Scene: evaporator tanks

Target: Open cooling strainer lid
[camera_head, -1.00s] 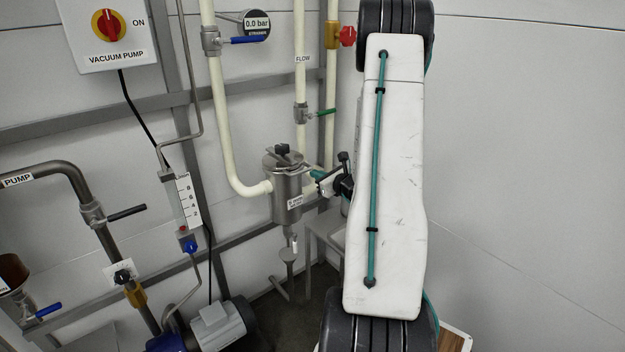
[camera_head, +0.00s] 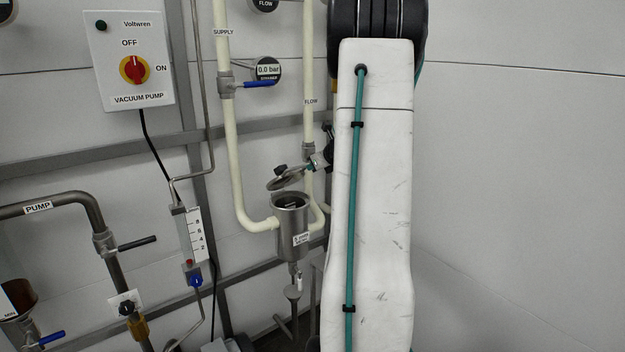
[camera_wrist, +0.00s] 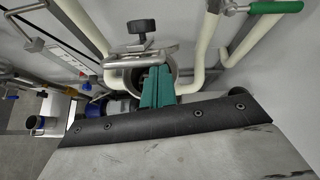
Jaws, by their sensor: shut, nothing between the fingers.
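The cooling strainer (camera_head: 292,228) is a grey metal can on the pale pipes, and its top is open in the head view. Its round lid (camera_head: 283,182) is raised and tilted above the rim, toward the back. In the wrist view the lid (camera_wrist: 138,56) shows edge-on with a black knob (camera_wrist: 141,26) on it. My gripper (camera_wrist: 157,84) has green fingers, shut and empty, in front of the lid and over the strainer mouth. In the head view my gripper (camera_head: 312,167) is beside the lid's right edge, partly hidden by my arm. Contact with the lid is unclear.
Pale supply pipe (camera_head: 232,130) and flow pipe (camera_head: 308,110) stand close around the strainer. A blue-handled valve (camera_head: 257,84) and a gauge (camera_head: 267,69) are above it. A green valve handle (camera_wrist: 276,7) is near in the wrist view. The right wall is bare.

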